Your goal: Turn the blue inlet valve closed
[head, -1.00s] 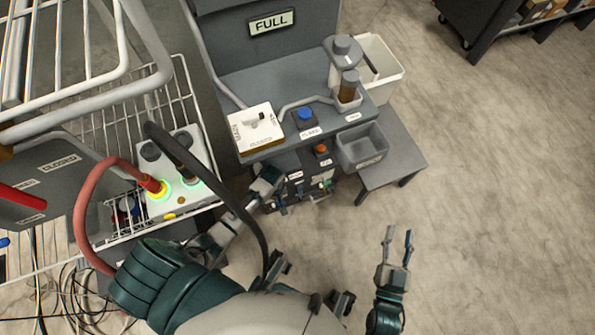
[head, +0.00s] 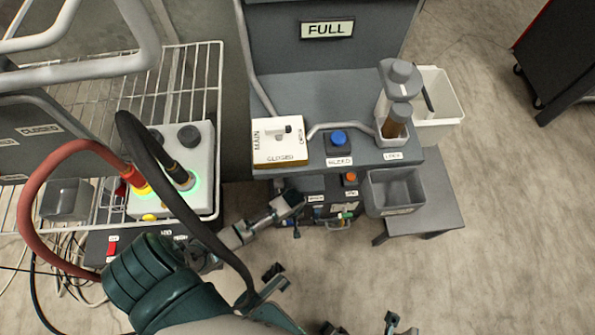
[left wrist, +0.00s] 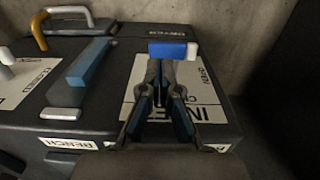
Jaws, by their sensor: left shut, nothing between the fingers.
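The blue inlet valve handle (left wrist: 168,50), with a white end, lies crosswise over a white plate (left wrist: 130,98) lettered INLET in the left wrist view. Part of the lettering is hidden behind my fingers. My left gripper (left wrist: 165,64) is shut and empty, its tips just below the blue handle; I cannot tell whether they touch it. In the head view my left gripper (head: 292,205) reaches down at the dark low panel (head: 328,184) under the bench, where I cannot make out the valve. My right gripper (head: 402,322) is at the bottom edge, partly cut off, fingers apart.
A longer blue lever (left wrist: 82,64) and a yellow-and-grey handle (left wrist: 62,14) are left of the valve. Red and black hoses (head: 60,160) arch at left.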

